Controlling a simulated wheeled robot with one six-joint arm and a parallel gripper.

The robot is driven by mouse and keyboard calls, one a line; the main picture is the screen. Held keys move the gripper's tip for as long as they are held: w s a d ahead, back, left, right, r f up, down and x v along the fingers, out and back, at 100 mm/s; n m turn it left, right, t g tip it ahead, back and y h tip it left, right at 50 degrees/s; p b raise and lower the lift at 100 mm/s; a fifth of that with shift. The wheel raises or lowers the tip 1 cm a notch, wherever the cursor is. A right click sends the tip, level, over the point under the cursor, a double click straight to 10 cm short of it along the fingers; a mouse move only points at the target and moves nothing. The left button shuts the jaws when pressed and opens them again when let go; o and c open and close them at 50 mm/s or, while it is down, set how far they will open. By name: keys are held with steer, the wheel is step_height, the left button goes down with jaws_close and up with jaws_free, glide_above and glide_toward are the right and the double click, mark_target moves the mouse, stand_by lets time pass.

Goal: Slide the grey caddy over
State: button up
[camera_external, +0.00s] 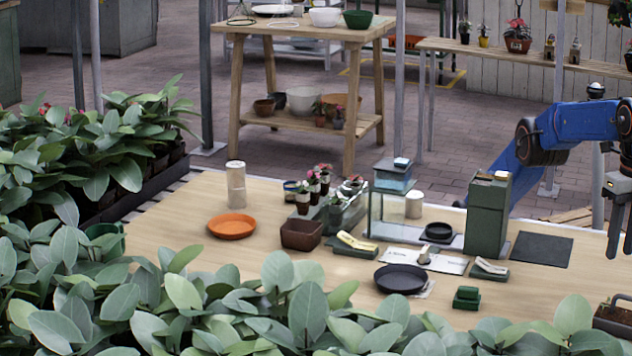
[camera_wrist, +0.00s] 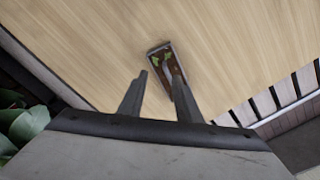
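A small rectangular caddy (camera_wrist: 152,61) with a dark greyish rim lies on the table in the wrist view. It holds brown and green contents and a pale grey piece. It appears ahead of my gripper (camera_wrist: 160,76), with the right fingertip overlapping its near end in the picture. The fingers are apart with nothing between them. In the external view my gripper (camera_external: 620,232) points down above the right end of the table. A dark box (camera_external: 612,322) at the lower right edge, partly cut off, looks like the same caddy.
The wooden table (camera_external: 165,250) carries a dark green block (camera_external: 488,215), a black plate (camera_external: 401,279), a small green block (camera_external: 467,297) and a dark mat (camera_external: 542,248). Leafy plants (camera_external: 290,310) crowd the front edge. Bare wood surrounds the caddy in the wrist view.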

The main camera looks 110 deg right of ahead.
steer(key=s, duration=0.1)
glide_above(615, 298)
steer(key=shift+s+d+f, duration=0.1)
steer(key=shift+s+f, duration=0.1)
steer(key=shift+f, duration=1.2)
steer(key=shift+s+d+f, duration=0.1)
steer(key=shift+s+f, duration=0.05)
steer(key=shift+f, duration=1.25)
steer(key=shift+w+f, duration=0.1)
steer(key=shift+f, duration=3.65)
jaws_close()
